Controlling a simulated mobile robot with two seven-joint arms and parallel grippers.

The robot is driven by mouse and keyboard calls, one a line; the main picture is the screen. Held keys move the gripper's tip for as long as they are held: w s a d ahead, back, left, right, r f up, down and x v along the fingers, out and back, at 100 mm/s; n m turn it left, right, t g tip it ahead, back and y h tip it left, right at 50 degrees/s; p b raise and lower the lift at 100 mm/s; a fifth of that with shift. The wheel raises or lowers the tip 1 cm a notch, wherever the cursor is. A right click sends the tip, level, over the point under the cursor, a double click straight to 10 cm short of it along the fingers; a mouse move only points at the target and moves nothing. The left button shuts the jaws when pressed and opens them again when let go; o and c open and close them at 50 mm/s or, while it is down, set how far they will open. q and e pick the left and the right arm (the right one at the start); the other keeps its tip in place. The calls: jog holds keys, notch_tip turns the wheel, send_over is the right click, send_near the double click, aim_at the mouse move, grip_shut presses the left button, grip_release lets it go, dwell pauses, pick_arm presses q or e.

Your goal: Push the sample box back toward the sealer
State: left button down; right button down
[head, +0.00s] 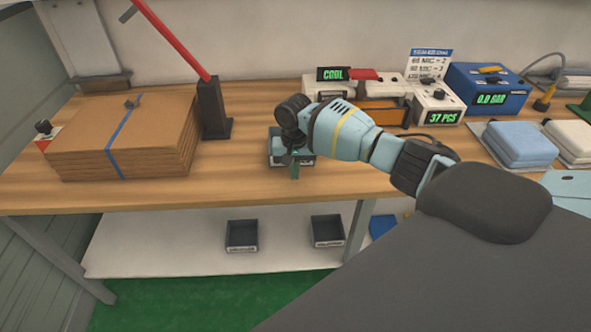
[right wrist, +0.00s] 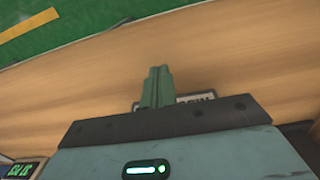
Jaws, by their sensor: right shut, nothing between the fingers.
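The sample box (head: 276,147) is a small dark open tray on the wooden bench, partly hidden by my right arm. Its white front label also shows in the right wrist view (right wrist: 208,97), partly behind the fingers. My right gripper (head: 295,170) has green fingers, shut and empty, pointing down at the front side of the box; they also show in the right wrist view (right wrist: 157,88). I cannot tell whether they touch it. The sealer (head: 384,112), with a green "COOL" display and an orange front, stands behind and to the right of the box. My left gripper is not in view.
A cardboard stack (head: 120,140) with a blue strap and a black post with a red lever (head: 212,110) stand left. A "37 PCS" counter (head: 436,104), a blue "0.0 BAR" unit (head: 487,90) and folded pads (head: 520,140) stand right. Two dark trays (head: 242,236) sit on the lower shelf.

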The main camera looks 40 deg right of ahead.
notch_tip(320, 180, up, 9)
jog(key=shift+w+d+p, duration=0.25)
jog(key=shift+w+p, duration=0.05)
jog(key=shift+p, duration=0.1)
jog(key=shift+f, duration=0.1)
